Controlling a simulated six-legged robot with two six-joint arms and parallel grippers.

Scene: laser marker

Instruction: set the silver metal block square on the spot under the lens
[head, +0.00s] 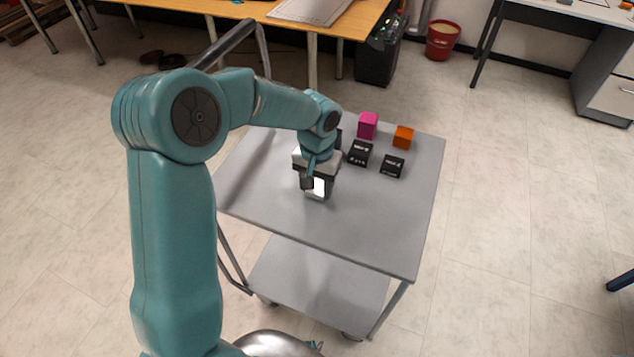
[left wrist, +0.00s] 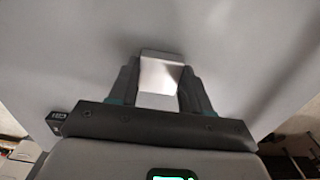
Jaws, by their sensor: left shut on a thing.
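The silver metal block (head: 319,187) is between the fingers of my left gripper (head: 316,186), over the grey top of a trolley. In the left wrist view the block (left wrist: 158,78) shows as a pale, shiny face, with a finger of my left gripper (left wrist: 160,88) against each side. I cannot tell whether the block touches the trolley top. My right gripper is in neither view. No lens or marked spot under it can be made out.
The trolley top (head: 370,225) also holds a magenta block (head: 367,125), an orange block (head: 403,137) and two black boxes (head: 392,166) beyond my gripper. The front and right of the top are clear. A wooden desk (head: 345,22) stands behind.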

